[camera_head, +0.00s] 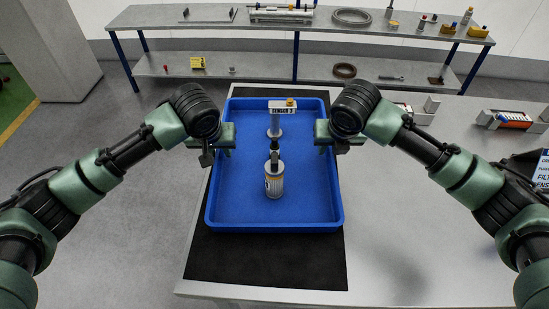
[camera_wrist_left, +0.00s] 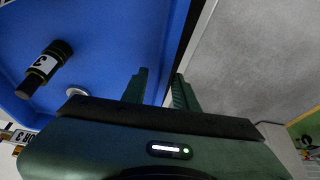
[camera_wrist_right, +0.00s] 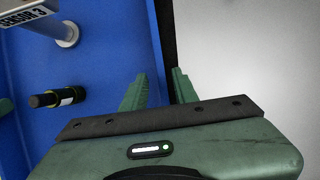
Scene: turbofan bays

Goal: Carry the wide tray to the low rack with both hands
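The wide blue tray (camera_head: 225,212) lies on a black mat on the table. My left gripper (camera_head: 219,143) is at the tray's left rim. Its fingers (camera_wrist_left: 160,92) are spread, with the tray's wall (camera_wrist_left: 172,50) running between them in the left wrist view. My right gripper (camera_head: 331,140) is at the right rim. Its fingers (camera_wrist_right: 158,92) are also spread about the tray's wall (camera_wrist_right: 153,40). Contact with the rim cannot be made out.
A low two-level rack (camera_head: 220,68) stands behind the table, holding scattered parts on both levels. Its lower level has bare stretches. The black mat (camera_head: 260,265) shows in front of the tray. Small racks with parts (camera_head: 512,120) stand on the table's right side.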

